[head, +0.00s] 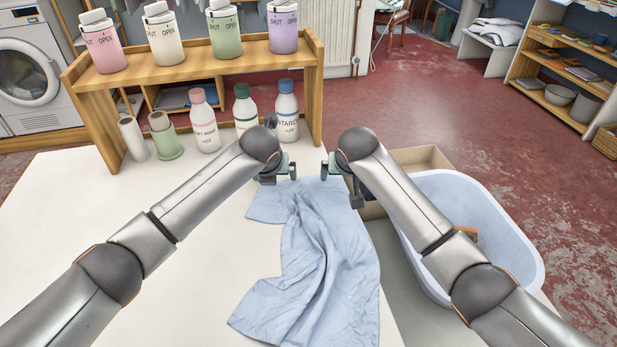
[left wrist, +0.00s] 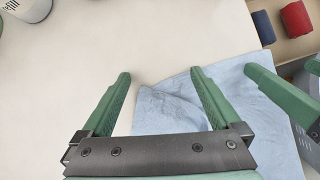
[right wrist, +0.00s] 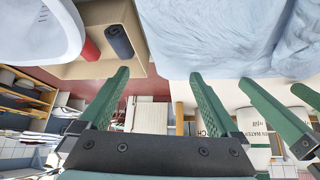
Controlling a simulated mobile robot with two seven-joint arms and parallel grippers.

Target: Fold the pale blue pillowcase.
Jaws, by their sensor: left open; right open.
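The pale blue pillowcase (head: 318,265) lies rumpled and lengthwise on the white table, narrower at its far end and wider near me. My left gripper (head: 281,171) is open and empty at the far edge of the cloth. In the left wrist view its fingers (left wrist: 160,75) straddle an edge, one by bare table and one over the pillowcase (left wrist: 165,108). My right gripper (head: 333,170) is open at the far right corner; its fingers (right wrist: 158,75) show empty, with the pillowcase (right wrist: 215,35) beside them. I cannot tell whether either gripper touches the cloth.
A pale blue tub (head: 480,200) stands right of the table, beside a tan box (head: 430,157) holding a red roll (left wrist: 296,18) and a dark blue roll (left wrist: 263,27). Bottles (head: 204,120) and a wooden shelf (head: 190,72) stand at the back. The table's left is clear.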

